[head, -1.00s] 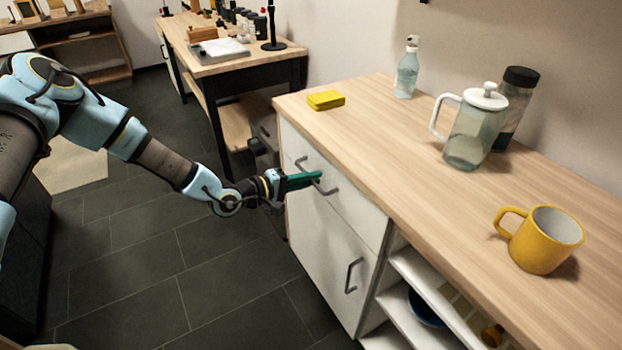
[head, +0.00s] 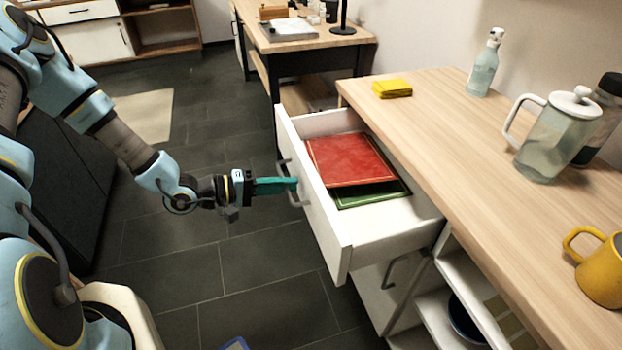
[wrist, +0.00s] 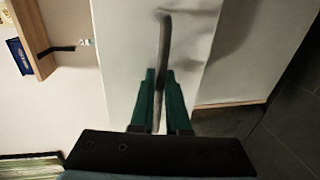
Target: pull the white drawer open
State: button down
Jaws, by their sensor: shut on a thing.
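The white drawer (head: 335,235) stands pulled well out of the wooden-topped cabinet in the head view. A red book or folder (head: 348,158) lies in it, partly over a green one (head: 385,195). My gripper (head: 292,184) is at the drawer's front, its green fingers on the grey bar handle (head: 287,172). In the wrist view the two fingers (wrist: 161,80) are closed on the handle (wrist: 163,45), with the white drawer front (wrist: 125,60) behind it.
The wooden countertop (head: 450,130) holds a yellow sponge-like block (head: 392,88), a spray bottle (head: 484,65), a glass pitcher (head: 550,140) and a yellow mug (head: 602,270). Below are a white door and open shelves (head: 440,315). Dark tiled floor (head: 250,270) is clear left of the drawer.

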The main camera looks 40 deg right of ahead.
jog(key=shift+f+v, duration=0.2)
jog(key=shift+v, duration=0.65)
jog(key=shift+f+v, duration=0.15)
jog(key=shift+v, duration=0.75)
jog(key=shift+w, duration=0.1)
jog(key=c, duration=0.9)
grip_release()
jog(key=b+v, duration=0.1)
jog(key=v, duration=0.9)
jog(key=shift+w+a+b, duration=0.15)
jog(key=shift+a+b, duration=0.15)
jog(key=shift+a, duration=0.1)
